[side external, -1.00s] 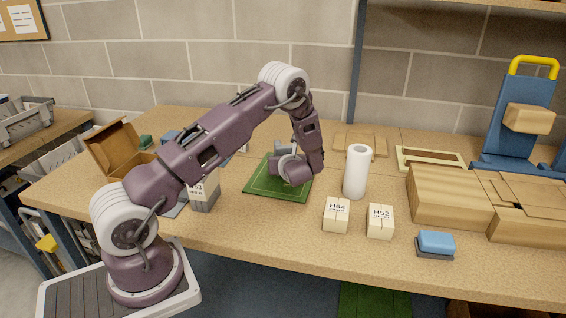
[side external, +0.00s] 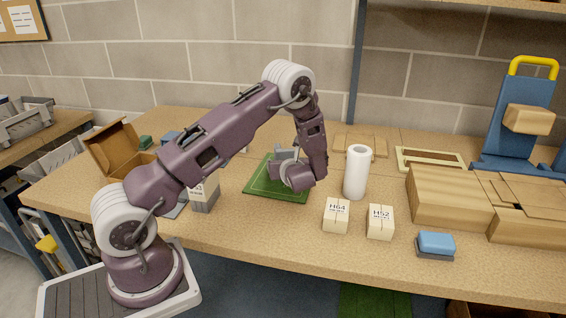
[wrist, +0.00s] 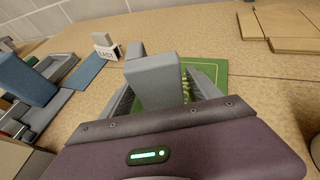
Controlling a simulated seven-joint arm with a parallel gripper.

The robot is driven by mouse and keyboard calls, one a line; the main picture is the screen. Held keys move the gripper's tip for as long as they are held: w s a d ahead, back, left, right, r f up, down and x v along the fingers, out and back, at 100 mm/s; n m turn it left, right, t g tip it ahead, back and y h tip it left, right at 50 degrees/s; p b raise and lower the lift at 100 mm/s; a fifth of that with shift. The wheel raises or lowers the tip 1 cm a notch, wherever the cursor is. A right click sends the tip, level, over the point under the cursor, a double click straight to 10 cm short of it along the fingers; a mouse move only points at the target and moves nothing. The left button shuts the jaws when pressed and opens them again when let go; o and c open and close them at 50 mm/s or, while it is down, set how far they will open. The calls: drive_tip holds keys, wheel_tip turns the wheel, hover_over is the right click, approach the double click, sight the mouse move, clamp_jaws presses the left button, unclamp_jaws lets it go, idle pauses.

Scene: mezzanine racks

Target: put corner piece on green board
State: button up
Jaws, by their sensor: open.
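The green board (side external: 262,189) lies flat on the table, partly covered by my wrist; its far part shows in the wrist view (wrist: 214,70). A grey angular block, which looks like the corner piece (wrist: 156,80), stands over the board between my two fingers. My gripper (wrist: 163,92) is open, with a finger on each side of the block. In the side view my gripper (side external: 284,160) is low over the board's far part, and the grey shapes there are hard to tell apart. The block's underside is hidden.
A white roll (side external: 356,172) stands close right of my wrist. Cartons H64 (side external: 336,215) and H52 (side external: 380,221) sit in front. Wooden boxes (side external: 450,197) fill the right. A labelled box (side external: 205,194) stands under my arm; an open carton (side external: 120,148) is at left.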

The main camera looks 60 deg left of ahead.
drive_tip(key=v, duration=0.8)
drive_tip(key=shift+s+d+r, duration=0.25)
drive_tip(key=shift+d+r, duration=0.05)
drive_tip(key=s+d+r+n+g+h, duration=0.3)
drive_tip(key=s+d+r+n+g, duration=0.15)
drive_tip(key=s+r+n, duration=0.85)
drive_tip(key=s+d+r+n+t+h, duration=0.2)
drive_tip(key=s+d+n+h, duration=0.2)
drive_tip(key=d, duration=0.5)
drive_tip(key=s+d+r+n+t+h, duration=0.3)
drive_tip(key=s+d+n+h, duration=0.2)
drive_tip(key=s+d, duration=0.4)
drive_tip(key=shift+d+r+h, duration=0.3)
drive_tip(key=shift+d, duration=0.15)
